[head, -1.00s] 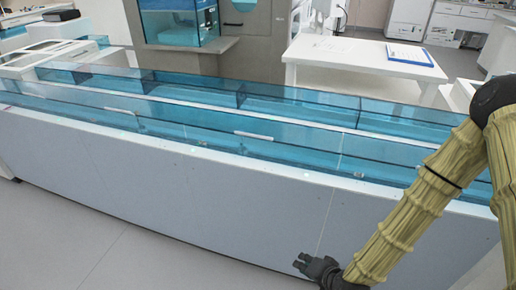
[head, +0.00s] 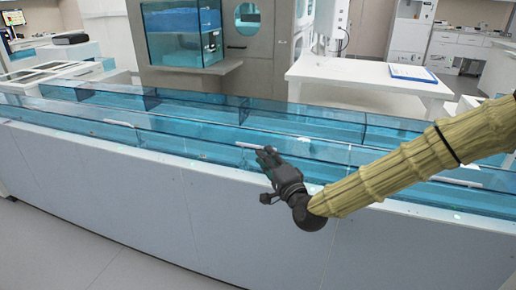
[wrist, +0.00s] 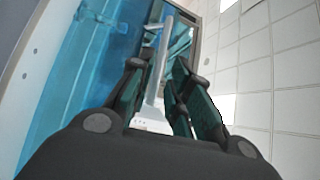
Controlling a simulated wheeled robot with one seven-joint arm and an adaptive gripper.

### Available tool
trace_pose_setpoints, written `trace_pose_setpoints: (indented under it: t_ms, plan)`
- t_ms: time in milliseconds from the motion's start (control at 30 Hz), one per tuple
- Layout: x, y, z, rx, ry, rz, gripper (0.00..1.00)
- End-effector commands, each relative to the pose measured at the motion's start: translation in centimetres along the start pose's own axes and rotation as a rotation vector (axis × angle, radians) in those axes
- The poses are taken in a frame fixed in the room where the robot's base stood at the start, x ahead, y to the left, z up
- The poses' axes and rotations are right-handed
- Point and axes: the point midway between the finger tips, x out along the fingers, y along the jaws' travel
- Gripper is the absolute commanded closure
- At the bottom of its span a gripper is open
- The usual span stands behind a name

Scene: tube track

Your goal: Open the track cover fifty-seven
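The tube track has clear blue covers along its top. The cover in front of my gripper (head: 267,156) has a pale bar handle (head: 256,146) on its near upper edge. I cannot read any cover number. My gripper is at the front of this cover, its fingertips at or just below the handle. In the wrist view a pale bar (wrist: 158,70) shows in the gap between the two dark fingers (wrist: 160,95). The fingers are apart, so my gripper is open, with the bar lying between them. Contact cannot be made out. The cover looks shut.
Other covers carry similar handles, one at the left (head: 120,124) and one at the right (head: 456,182). The track's white front wall (head: 130,190) runs below my gripper. A white table (head: 350,75) with a blue clipboard (head: 412,73) stands behind the track.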

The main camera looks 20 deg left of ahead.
Motion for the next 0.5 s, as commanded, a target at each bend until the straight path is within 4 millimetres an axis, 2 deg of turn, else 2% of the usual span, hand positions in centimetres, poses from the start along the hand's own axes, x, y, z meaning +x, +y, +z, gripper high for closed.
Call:
trace_pose_setpoints:
  t_ms: [233, 500]
  plan:
    - [3.7, 0.0, 0.0, -0.001, 0.000, 0.000, 0.81]
    - [5.5, 0.1, 0.0, 0.000, 0.000, 0.001, 0.81]
